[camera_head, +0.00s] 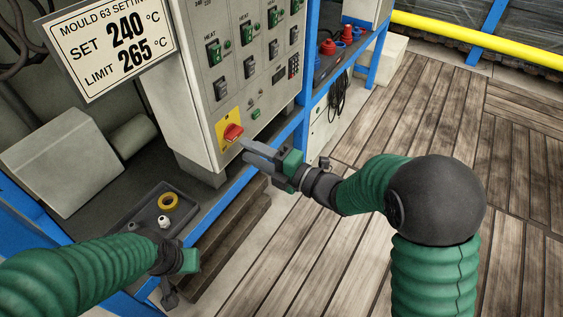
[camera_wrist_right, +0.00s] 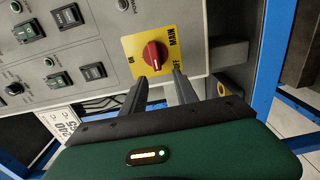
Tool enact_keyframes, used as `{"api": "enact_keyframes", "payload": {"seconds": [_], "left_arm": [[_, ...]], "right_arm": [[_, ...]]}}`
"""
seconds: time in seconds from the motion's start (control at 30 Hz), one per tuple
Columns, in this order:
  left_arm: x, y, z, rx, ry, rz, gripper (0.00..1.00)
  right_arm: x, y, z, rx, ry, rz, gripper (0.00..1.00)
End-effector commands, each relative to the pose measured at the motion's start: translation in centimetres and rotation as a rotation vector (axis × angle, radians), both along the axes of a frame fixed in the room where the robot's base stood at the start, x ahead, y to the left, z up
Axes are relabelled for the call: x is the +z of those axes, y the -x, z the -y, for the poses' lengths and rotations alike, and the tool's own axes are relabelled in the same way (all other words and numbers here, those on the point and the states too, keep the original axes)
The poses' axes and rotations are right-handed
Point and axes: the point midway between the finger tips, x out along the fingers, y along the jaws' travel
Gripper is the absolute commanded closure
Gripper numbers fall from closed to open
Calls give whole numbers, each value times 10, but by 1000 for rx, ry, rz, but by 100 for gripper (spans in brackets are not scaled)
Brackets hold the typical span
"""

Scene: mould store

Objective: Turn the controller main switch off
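The main switch is a red rotary knob (camera_head: 232,132) on a yellow plate (camera_head: 226,121) low on the grey controller cabinet. In the right wrist view the knob (camera_wrist_right: 155,54) shows beyond my fingertips, on the yellow plate (camera_wrist_right: 138,41) marked ON, MAIN and OFF. My right gripper (camera_head: 246,150) is open in front of the knob. Its fingers (camera_wrist_right: 163,76) are apart with nothing visible between them, and contact with the knob cannot be told. My left gripper (camera_head: 170,291) is low at the left, its fingers mostly hidden.
Black switches and green buttons (camera_head: 219,54) cover the cabinet above the knob. A sign (camera_head: 109,45) reads set 240, limit 265. Wooden floor (camera_head: 300,255) lies open at right.

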Motion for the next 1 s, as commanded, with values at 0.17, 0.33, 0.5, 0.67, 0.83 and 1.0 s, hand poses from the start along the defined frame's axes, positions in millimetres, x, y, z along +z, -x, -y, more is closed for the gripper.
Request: {"api": "enact_keyframes", "payload": {"seconds": [0.17,0.33,0.5,0.67,0.83,1.0], "left_arm": [[12,0,0,0,0,0,100],[17,0,0,0,0,0,100],[18,0,0,0,0,0,100],[18,0,0,0,0,0,100],[18,0,0,0,0,0,100],[18,0,0,0,0,0,100]], "right_arm": [[2,32,45,-6,1,-3,65],[1,59,77,-3,0,-4,65],[-1,71,93,0,0,-3,65],[-1,73,95,1,0,-1,65],[-1,73,95,1,1,-2,65],[-2,72,95,-6,3,-10,65]]}}
